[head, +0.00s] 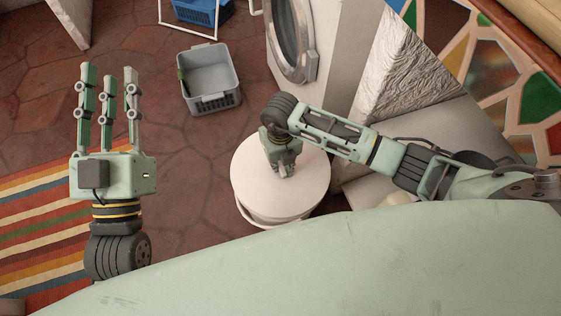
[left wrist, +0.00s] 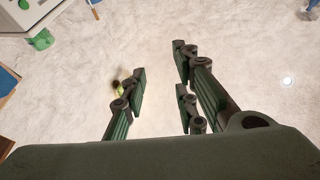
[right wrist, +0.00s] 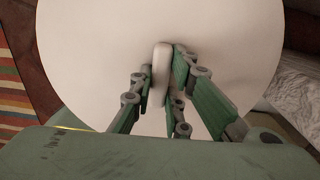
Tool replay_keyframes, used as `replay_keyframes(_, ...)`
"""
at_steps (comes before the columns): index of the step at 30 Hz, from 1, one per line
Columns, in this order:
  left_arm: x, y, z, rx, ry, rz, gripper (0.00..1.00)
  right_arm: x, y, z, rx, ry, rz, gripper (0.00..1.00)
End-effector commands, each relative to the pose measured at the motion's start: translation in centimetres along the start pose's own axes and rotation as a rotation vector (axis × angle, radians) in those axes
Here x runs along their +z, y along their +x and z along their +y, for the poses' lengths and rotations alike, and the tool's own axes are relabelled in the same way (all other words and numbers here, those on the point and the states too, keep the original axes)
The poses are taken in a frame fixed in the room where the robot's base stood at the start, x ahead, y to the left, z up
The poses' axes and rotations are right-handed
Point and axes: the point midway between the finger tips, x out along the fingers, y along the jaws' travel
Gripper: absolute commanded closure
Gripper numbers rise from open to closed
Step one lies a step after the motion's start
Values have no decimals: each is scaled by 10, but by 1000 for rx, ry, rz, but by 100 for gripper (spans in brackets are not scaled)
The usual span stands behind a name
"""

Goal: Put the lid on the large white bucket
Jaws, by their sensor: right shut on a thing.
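The round white lid (head: 305,190) is over the large white bucket (head: 262,220), whose rim shows as a thin crescent below the lid's near edge. I cannot tell whether the lid rests on the rim or hangs just above it. My right gripper (head: 284,170) points down at the middle of the lid. In the right wrist view its fingers (right wrist: 162,85) are shut on the lid's upright handle (right wrist: 160,65), and the lid (right wrist: 235,45) fills most of the picture. My left gripper (head: 107,75) is raised at the left, fingers apart and empty, well away from the bucket.
A grey basket (head: 210,85) stands on the tiled floor behind the bucket, with a blue crate (head: 200,12) further back. A white washing machine (head: 292,40) is at the back right. A striped rug (head: 40,230) lies at the left. A pale green surface (head: 330,265) fills the front.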

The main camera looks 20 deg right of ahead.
Motion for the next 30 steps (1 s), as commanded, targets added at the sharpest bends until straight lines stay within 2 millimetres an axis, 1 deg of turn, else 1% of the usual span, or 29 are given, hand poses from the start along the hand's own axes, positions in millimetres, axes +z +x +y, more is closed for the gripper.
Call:
replay_keyframes(14, 2, -1, 0, -1, -1, -9, 73, 0, 0, 0, 0, 0, -1, 100)
replay_keyframes(24, 10, -2, -1, -3, 1, -42, 73, 0, 2, 0, 1, 0, -2, 100)
replay_keyframes(30, 10, -2, -2, -4, 1, -42, 73, 0, 2, 0, 1, 0, -1, 100)
